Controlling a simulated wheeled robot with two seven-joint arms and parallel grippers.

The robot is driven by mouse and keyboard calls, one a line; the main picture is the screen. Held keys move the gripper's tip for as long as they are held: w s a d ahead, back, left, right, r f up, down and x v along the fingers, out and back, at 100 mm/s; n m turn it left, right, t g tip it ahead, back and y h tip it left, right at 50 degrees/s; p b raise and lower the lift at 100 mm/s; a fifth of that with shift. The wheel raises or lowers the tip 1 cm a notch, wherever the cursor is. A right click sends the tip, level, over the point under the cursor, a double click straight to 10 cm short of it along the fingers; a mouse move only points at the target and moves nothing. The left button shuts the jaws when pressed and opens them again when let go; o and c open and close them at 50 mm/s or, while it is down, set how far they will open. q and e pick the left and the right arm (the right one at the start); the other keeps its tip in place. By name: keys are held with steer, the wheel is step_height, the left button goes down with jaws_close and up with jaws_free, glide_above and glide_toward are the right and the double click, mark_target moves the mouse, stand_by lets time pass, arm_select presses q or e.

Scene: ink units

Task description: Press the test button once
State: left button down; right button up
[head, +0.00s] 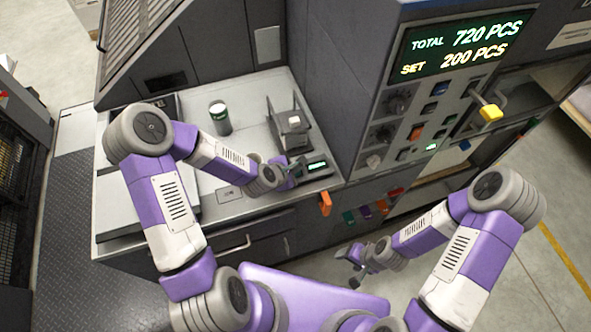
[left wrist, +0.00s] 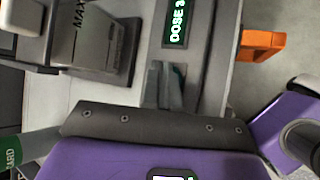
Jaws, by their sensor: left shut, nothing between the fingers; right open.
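A small dosing unit with a green display (head: 317,166) sits at the front right of the pale worktop. In the left wrist view its display (left wrist: 178,24) reads "DOSE 3". My left gripper (head: 296,172) is at the left end of this unit, beside the display. In the left wrist view its fingers (left wrist: 164,85) are shut with nothing between them, just below the display. I cannot tell whether they touch the unit. No test button is legible; the fingers may cover it. My right gripper (head: 357,272) is open and empty, low in front of the machine.
An orange handle (head: 325,204) juts from the front edge. A control panel (head: 425,115) with several buttons and a yellow-knobbed lever (head: 490,113) is at the right.

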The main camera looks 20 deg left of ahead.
arm_select(q)
steer(key=shift+r, duration=0.65)
steer(key=shift+r+p, duration=0.1)
steer(key=shift+p, duration=0.25)
step_height(320, 180, up, 5)
steer(key=p, duration=0.3)
steer(key=shift+f, duration=0.2)
